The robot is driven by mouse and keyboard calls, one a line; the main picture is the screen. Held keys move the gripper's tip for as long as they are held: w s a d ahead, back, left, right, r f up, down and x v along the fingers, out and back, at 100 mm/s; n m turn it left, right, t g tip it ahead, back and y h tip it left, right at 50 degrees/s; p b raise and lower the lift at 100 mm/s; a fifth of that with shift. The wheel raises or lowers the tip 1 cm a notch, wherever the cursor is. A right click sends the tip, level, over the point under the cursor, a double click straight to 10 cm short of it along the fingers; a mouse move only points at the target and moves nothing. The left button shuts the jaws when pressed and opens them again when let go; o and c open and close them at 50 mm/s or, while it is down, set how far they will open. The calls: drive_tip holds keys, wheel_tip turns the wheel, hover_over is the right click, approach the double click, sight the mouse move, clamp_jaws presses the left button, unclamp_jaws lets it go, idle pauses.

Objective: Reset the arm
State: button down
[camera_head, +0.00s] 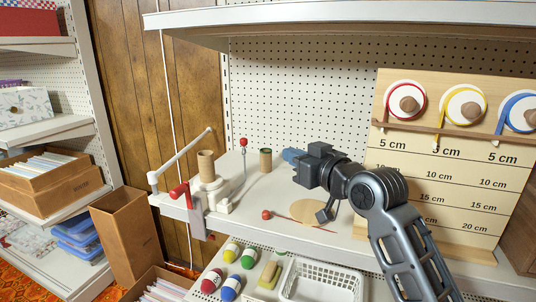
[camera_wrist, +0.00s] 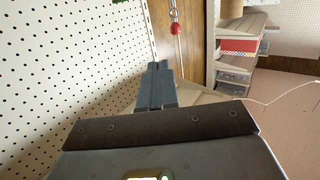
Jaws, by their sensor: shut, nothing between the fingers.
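My gripper (camera_head: 290,155) is at the end of my dark grey arm, above the white shelf, in front of the pegboard. In the wrist view its two blue-grey fingers (camera_wrist: 157,85) are together, with nothing between them. It is right of a small green-rimmed brown cylinder (camera_head: 266,160) and apart from the white device. The device carries a brown spool (camera_head: 206,166), a slanted white lever arm (camera_head: 183,154) and a red handle (camera_head: 180,189). A thin upright rod with a red ball (camera_head: 243,142) stands between the device and my gripper; a red ball (camera_wrist: 176,28) also shows in the wrist view.
A round tan disc (camera_head: 298,208) and a red-headed thin stick (camera_head: 267,214) lie on the shelf below my gripper. A wooden ribbon board (camera_head: 448,171) stands at right. An upper shelf (camera_head: 340,14) hangs above. A white basket (camera_head: 322,283) and several coloured bottles sit lower.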

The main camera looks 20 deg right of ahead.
drive_tip(key=s+a+f+m+h, duration=0.2)
drive_tip(key=s+a+f+m, duration=0.1)
drive_tip(key=s+f, duration=0.75)
drive_tip(key=s+a+f+m+h, duration=0.1)
drive_tip(key=s+a+f+m, duration=0.25)
drive_tip(key=s+f, duration=0.65)
drive_tip(key=s+d+r+n+g, duration=0.1)
drive_tip(key=s+d+r+n, duration=0.1)
drive_tip(key=s, duration=1.4)
drive_tip(key=s+d+r+n, duration=0.1)
drive_tip(key=s+d+n, duration=0.1)
drive_tip(key=s, duration=1.4)
drive_tip(key=shift+r+g+h, duration=0.35)
drive_tip(key=shift+g+h, duration=0.05)
